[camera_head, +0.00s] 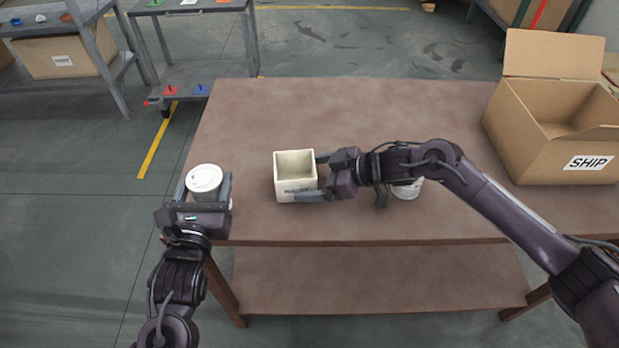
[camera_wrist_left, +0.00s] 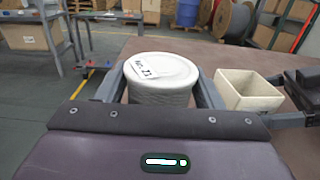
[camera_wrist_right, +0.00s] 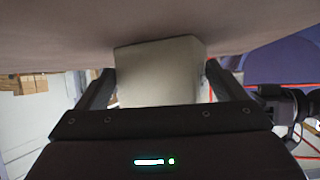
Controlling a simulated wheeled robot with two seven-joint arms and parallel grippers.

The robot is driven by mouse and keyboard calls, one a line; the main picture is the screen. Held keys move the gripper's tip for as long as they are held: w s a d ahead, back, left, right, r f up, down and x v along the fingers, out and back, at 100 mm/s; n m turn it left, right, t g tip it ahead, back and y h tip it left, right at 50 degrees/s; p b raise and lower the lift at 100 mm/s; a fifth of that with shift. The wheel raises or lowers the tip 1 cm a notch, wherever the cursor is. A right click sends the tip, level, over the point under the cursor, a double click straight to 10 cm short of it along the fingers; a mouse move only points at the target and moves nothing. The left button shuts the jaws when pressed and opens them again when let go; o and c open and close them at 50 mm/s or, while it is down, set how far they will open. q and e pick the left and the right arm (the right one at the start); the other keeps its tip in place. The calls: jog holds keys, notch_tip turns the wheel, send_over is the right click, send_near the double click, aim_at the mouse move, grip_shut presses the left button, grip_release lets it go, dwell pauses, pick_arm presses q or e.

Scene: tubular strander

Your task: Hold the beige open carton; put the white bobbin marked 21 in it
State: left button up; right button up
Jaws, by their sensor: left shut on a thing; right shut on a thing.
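The beige open carton (camera_head: 296,185) stands on the brown table, its open top up and empty inside. My right gripper (camera_head: 312,177) is shut on it from the right side; the right wrist view shows the carton (camera_wrist_right: 158,75) between the fingers. My left gripper (camera_head: 204,187) is shut on a white bobbin (camera_head: 204,178) at the table's left edge, left of the carton.
Another white bobbin (camera_head: 407,190) is partly hidden behind my right arm. A large cardboard box marked SHIP (camera_head: 553,130) stands at the table's right. The table (camera_head: 300,110) is clear behind the carton. A grey cart (camera_head: 200,75) and shelf stand beyond, at upper left.

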pick_arm(q)
jog(key=w+d+r+m+h, duration=0.3)
jog(key=w+d+r+h, duration=0.15)
jog(key=d, duration=0.25)
notch_tip(320, 180, up, 3)
jog(key=m+g+h, duration=0.2)
jog(key=h, duration=0.2)
send_over(293, 159)
jog(key=s, duration=0.4)
jog(key=shift+s+d+f, duration=0.1)
jog(key=shift+d, duration=0.15)
jog(key=shift+f, duration=1.5)
jog(key=shift+f, duration=0.2)
jog(key=shift+f, duration=2.8)
jog(key=o, duration=1.1)
jog(key=shift+f, duration=0.15)
